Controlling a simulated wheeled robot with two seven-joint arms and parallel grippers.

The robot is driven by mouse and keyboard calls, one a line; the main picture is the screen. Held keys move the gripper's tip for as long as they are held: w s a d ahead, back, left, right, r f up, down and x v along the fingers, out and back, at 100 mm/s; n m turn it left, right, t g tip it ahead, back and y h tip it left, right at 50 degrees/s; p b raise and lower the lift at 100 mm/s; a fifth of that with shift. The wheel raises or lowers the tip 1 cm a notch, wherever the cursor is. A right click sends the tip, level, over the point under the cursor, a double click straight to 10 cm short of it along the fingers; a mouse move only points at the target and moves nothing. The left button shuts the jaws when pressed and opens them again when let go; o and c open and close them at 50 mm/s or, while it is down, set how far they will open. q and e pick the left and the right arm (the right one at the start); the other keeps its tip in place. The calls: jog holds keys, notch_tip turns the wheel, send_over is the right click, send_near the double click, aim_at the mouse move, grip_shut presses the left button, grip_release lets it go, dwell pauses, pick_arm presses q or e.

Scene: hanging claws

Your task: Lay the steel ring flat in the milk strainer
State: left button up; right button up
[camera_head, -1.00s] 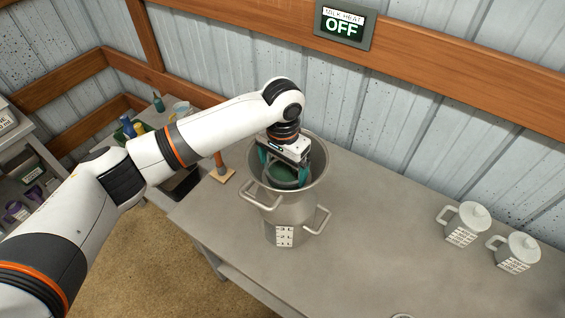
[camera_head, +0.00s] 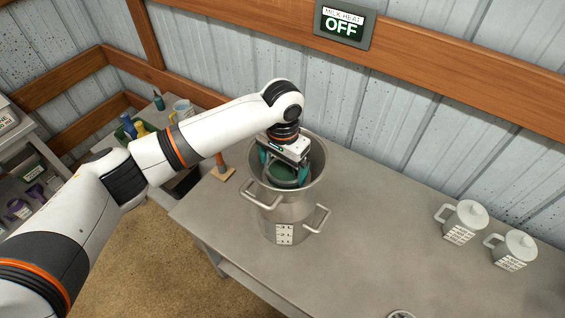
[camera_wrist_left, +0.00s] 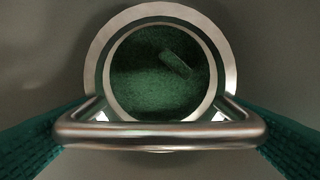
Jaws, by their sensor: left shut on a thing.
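The milk strainer (camera_head: 318,180) is a wide steel funnel-like vessel with its mouth open upward, on top of a steel can (camera_head: 285,222) with side handles. My left gripper (camera_head: 284,172), with teal fingers, points down inside the mouth. I cannot tell whether the ring touches the strainer. My right gripper is not in view.
The grey table (camera_head: 375,215) is clear around the can. Two lidded white jugs (camera_head: 462,222) stand at the right. A wall sign (camera_head: 342,25) reads OFF. A pale round thing (camera_head: 402,314) is cut off at the bottom edge.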

pick_arm(q)
jog(key=shift+f, duration=0.95)
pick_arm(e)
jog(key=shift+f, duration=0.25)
pick_arm(q)
jog(key=o, duration=0.6)
jog(key=shift+o, duration=0.2)
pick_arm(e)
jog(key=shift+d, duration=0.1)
pick_arm(q)
jog(key=shift+r, duration=0.15)
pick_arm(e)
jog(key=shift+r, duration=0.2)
